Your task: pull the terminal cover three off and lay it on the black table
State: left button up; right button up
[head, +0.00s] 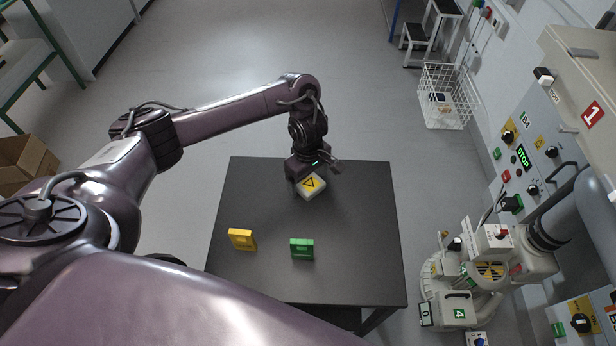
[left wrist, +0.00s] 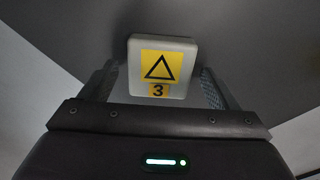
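The terminal cover three (head: 312,187) is a pale, squarish cap with a yellow warning triangle label. It lies on the black table (head: 350,235) near its far edge. In the left wrist view the cover (left wrist: 160,105) shows its triangle and the number 3. My left gripper (head: 318,172) is at the cover's far side, low over the table. In the left wrist view its two fingers stand on either side of the cover, with a narrow gap at each side, so it looks open. My right gripper is not in view.
A yellow block (head: 242,239) and a green block (head: 302,249) stand on the near half of the table. At the right are a wall control panel (head: 520,150) and a machine with a terminal marked 4 (head: 459,312). The table's right side is clear.

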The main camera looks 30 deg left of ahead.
pick_arm(q)
notch_tip(320, 180, up, 8)
jog(key=shift+f+p, duration=0.1)
jog(key=shift+p, duration=1.1)
